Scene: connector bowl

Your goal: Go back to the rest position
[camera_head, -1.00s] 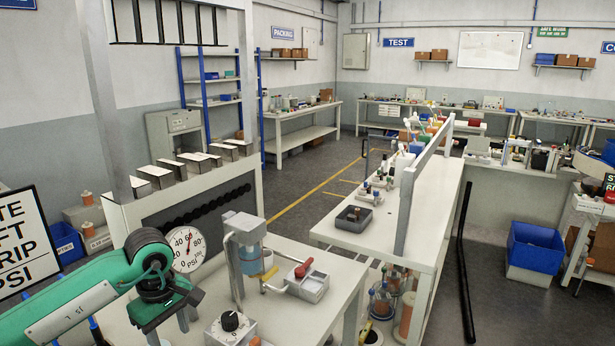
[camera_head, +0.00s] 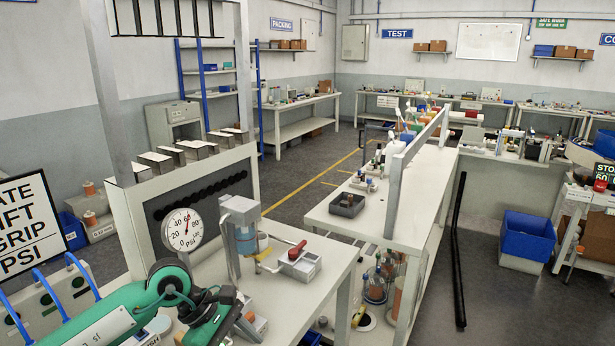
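My green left arm (camera_head: 105,318) comes in from the lower left. Its dark joint (camera_head: 168,280) is in front of the white bench, below the pressure gauge. A green and dark link (camera_head: 208,318) runs from that joint towards the bottom edge of the picture. No gripper fingers show on it, so my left gripper is not in view. My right arm and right gripper are not in view either. Nothing held can be seen.
The near bench (camera_head: 300,305) carries a round gauge (camera_head: 183,230), a small press (camera_head: 243,230) and a grey box with a red handle (camera_head: 299,262). A second bench (camera_head: 345,228) stands right of it.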

